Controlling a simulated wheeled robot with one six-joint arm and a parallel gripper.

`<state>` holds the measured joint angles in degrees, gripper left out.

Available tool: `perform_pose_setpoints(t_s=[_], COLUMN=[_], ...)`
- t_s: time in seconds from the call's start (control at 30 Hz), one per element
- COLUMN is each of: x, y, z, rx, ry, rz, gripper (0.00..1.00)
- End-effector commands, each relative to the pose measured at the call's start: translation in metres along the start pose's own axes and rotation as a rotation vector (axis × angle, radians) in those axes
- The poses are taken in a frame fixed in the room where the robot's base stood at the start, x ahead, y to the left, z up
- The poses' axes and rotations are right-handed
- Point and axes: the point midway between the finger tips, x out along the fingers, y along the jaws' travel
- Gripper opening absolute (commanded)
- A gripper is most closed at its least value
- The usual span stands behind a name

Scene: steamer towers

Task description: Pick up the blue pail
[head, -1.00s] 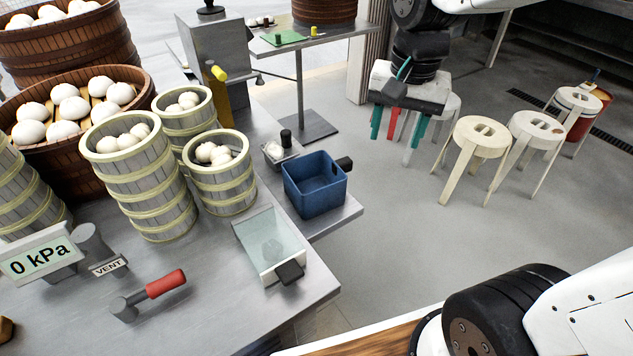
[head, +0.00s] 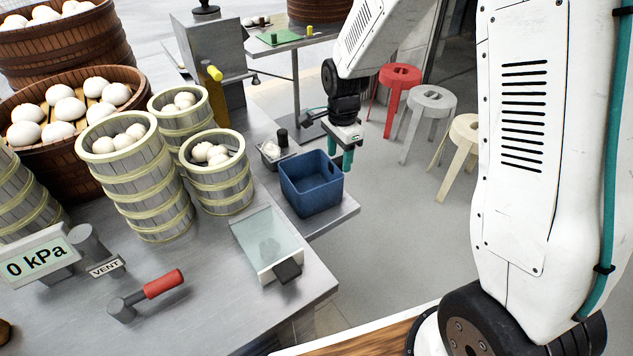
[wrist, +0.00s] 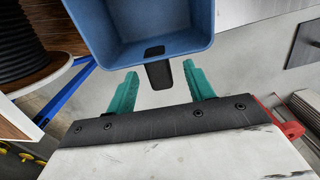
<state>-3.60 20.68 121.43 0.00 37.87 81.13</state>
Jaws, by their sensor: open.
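The blue pail (head: 300,199) is an open, empty-looking box standing on the low shelf at the counter's right end. It also shows at the top of the wrist view (wrist: 100,40). Its black handle (wrist: 158,74) sticks out from its near wall in the wrist view and is hidden behind my gripper in the head view. My gripper (head: 342,161) has teal fingers and is at the pail's right side. In the wrist view the open fingers (wrist: 159,70) stand on either side of the handle, with visible gaps and no contact seen.
A glass-lidded tray (head: 268,246) lies on the counter in front of the pail. Bamboo steamer towers (head: 217,178) stand to the left. Stools (head: 428,103) stand on the floor to the right.

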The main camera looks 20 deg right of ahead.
Motion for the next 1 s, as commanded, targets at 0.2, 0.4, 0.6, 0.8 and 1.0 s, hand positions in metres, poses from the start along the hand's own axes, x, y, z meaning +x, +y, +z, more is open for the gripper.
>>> perform_pose_setpoints(t_s=[0.2,0.4,0.6,0.8,1.0], x=[0.032,0.038,0.037,0.037,0.035], y=[0.001,0.001,0.001,0.000,0.000], z=[0.002,0.002,0.002,0.002,0.002], rx=[-0.001,-0.002,-0.002,-0.002,-0.002], ry=[0.000,0.000,0.000,0.000,0.000], rz=[0.003,0.000,0.000,0.000,-0.001], gripper=[0.53,0.53,0.30,0.00,0.00])
